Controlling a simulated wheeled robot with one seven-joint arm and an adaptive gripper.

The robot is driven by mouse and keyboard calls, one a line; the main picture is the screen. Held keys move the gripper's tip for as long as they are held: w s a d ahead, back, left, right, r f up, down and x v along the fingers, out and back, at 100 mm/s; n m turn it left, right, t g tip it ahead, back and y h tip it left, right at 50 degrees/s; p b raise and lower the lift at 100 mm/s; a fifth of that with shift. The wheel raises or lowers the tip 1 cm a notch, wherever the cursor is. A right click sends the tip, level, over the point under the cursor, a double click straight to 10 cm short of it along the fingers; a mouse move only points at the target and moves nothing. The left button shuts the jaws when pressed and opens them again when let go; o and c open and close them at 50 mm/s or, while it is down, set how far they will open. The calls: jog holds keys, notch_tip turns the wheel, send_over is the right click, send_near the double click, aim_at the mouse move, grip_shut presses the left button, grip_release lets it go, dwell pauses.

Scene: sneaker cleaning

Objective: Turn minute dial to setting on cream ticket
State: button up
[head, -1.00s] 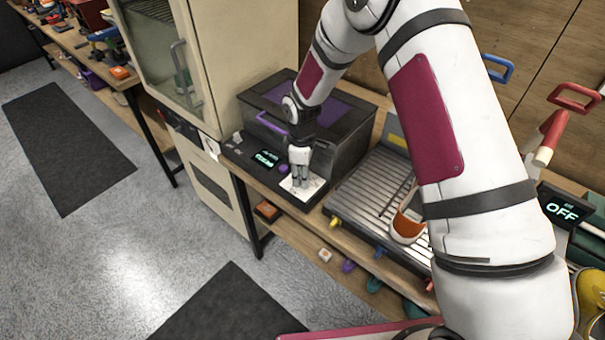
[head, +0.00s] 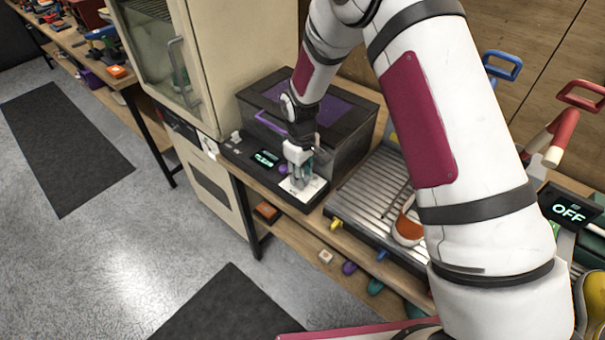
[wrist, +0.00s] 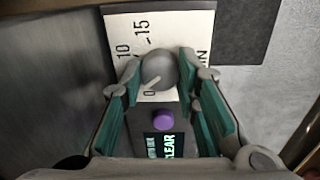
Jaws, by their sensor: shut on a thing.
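The minute dial (wrist: 158,66) is a round grey knob on a white scale plate (wrist: 118,28) in the wrist view. The plate shows 0, 10 and 15. A pale pointer line on the knob points to the lower left, near 0. My gripper (wrist: 160,74) is shut on the dial, with one green-padded finger on each side. In the head view my gripper (head: 300,182) points down over the white plate (head: 313,188) and hides the dial. I cannot make out a cream ticket with a readable setting.
A purple button (wrist: 162,120) and a lit display (wrist: 164,145) reading CLEAR sit beside the dial. A dark lidded box (head: 345,150) stands right behind my gripper. A ribbed metal tray (head: 362,205) with an orange and white shoe (head: 408,228) lies to the right.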

jog(key=shift+m, duration=1.3)
jog(key=o, duration=1.2)
jog(key=shift+c, duration=0.2)
notch_tip(320, 180, up, 12)
jog(key=shift+a, duration=0.15)
jog(key=shift+s, duration=0.1)
